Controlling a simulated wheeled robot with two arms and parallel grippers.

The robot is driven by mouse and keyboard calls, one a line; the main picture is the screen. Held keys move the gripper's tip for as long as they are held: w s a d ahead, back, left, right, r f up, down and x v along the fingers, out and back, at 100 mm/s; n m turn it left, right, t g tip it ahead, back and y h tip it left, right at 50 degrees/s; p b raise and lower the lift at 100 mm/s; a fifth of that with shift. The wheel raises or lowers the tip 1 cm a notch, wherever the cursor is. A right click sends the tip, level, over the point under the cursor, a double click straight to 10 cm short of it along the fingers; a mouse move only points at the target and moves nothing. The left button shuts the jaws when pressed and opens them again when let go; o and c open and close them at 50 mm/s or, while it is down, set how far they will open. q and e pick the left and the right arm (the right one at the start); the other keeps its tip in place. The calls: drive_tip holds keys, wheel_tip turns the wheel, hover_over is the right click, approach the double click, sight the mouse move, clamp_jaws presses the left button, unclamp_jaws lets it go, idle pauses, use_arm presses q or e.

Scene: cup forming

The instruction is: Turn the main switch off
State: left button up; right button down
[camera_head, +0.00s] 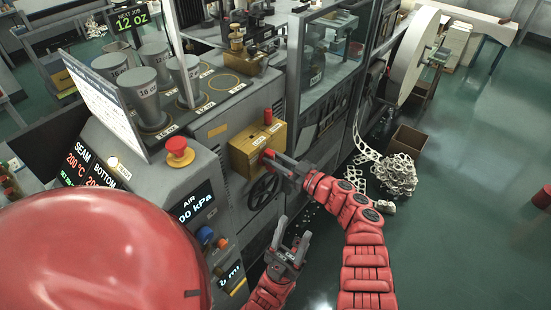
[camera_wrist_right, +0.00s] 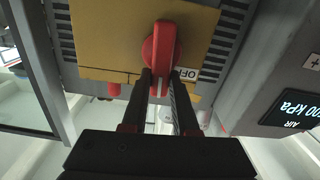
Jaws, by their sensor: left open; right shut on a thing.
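The main switch is a red rotary knob (camera_wrist_right: 163,45) on a yellow box, with an OFF label (camera_wrist_right: 186,73) beside it in the right wrist view. In the head view the yellow box (camera_head: 246,153) sits on the machine's side, and my gripper hides most of the knob. My right gripper (camera_head: 268,155) is at the box's front face, its two fingers (camera_wrist_right: 161,75) shut on the knob's handle. My left gripper (camera_head: 293,240) is lower, open and empty, apart from the switch. The knob's handle runs up and down in the right wrist view.
A black handwheel (camera_head: 264,190) is just below the yellow box. A red emergency button (camera_head: 180,150) and an air pressure display (camera_head: 191,203) are on the panel to the left. Scrap rings (camera_head: 396,174) lie on the floor at right, with open floor beyond.

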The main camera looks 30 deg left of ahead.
sight(261, 164)
drive_tip(key=n+b, duration=0.2)
drive_tip(key=n, duration=0.2)
drive_tip(key=s+f+n+b, duration=0.1)
drive_tip(key=n+b, duration=0.1)
drive_tip(key=n, duration=0.2)
drive_tip(key=s+f+n+b, duration=0.1)
drive_tip(key=n, duration=0.4)
drive_tip(key=shift+s+a+b, duration=0.1)
drive_tip(key=shift+b, duration=0.3)
drive_tip(key=n+b, duration=0.2)
drive_tip(key=shift+f+n+b, duration=0.3)
drive_tip(key=shift+f+n, duration=0.05)
drive_tip(key=shift+n, duration=0.05)
drive_tip(key=shift+n+b, duration=0.55)
drive_tip(key=shift+n, duration=0.15)
drive_tip(key=c, duration=0.7)
unclamp_jaws()
drive_tip(key=shift+r, duration=0.1)
